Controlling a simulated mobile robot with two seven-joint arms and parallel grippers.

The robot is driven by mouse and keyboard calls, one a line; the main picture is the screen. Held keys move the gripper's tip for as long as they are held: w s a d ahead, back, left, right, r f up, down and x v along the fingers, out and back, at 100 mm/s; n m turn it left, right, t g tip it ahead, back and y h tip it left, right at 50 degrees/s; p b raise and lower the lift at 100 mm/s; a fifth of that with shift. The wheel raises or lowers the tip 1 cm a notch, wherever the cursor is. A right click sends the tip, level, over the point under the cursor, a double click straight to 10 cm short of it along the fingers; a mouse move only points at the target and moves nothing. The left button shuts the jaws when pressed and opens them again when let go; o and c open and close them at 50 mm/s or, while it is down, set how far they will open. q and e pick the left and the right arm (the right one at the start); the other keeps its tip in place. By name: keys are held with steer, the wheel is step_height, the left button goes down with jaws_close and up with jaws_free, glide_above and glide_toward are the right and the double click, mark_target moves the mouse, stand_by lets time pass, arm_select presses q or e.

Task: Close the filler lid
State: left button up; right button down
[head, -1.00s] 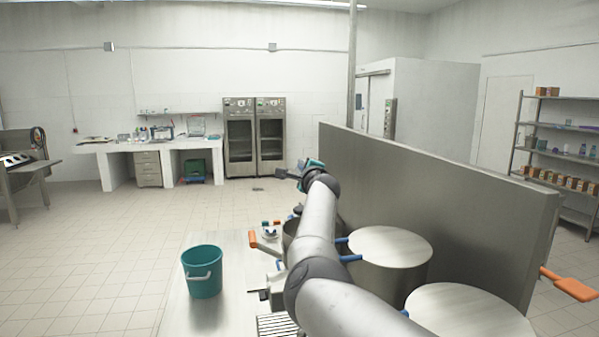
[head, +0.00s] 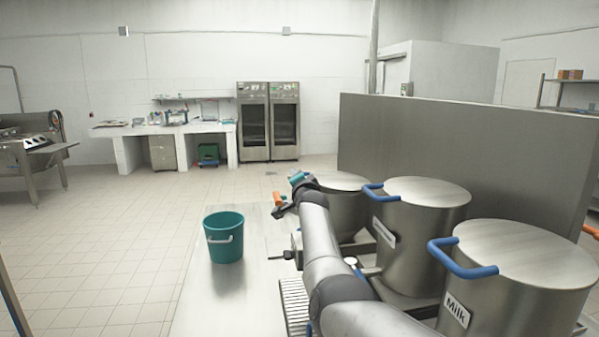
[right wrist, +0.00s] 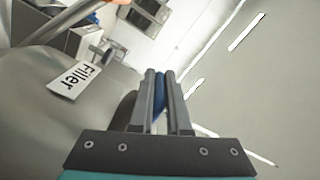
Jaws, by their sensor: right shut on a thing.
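The filler (head: 349,214) is a tapered steel vessel at the middle of the head view, partly hidden by my right arm. Its "Filler" label (right wrist: 74,81) shows at the left of the right wrist view. A pale flat top (head: 343,181) shows on it in the head view; I cannot tell whether the lid is fully seated. My right gripper (head: 281,205) is left of the vessel's top. In the right wrist view its fingers (right wrist: 162,78) are shut on a blue handle (right wrist: 160,92), seemingly the lid's. My left gripper is not in view.
Two lidded steel pots with blue handles, one unreadably labelled (head: 425,240) and one labelled Milk (head: 530,275), stand right of the arm. A teal bucket (head: 223,240) stands on the steel table (head: 215,310). A grey partition (head: 460,145) rises behind the pots.

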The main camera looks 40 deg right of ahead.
steer(key=shift+a+f+n+b, duration=0.1)
steer(key=shift+f+n+b, duration=0.5)
steer(key=shift+f, duration=0.75)
steer(key=c, duration=0.9)
jaws_free()
steer(key=shift+p+v, duration=1.2)
steer(key=shift+v, duration=6.4)
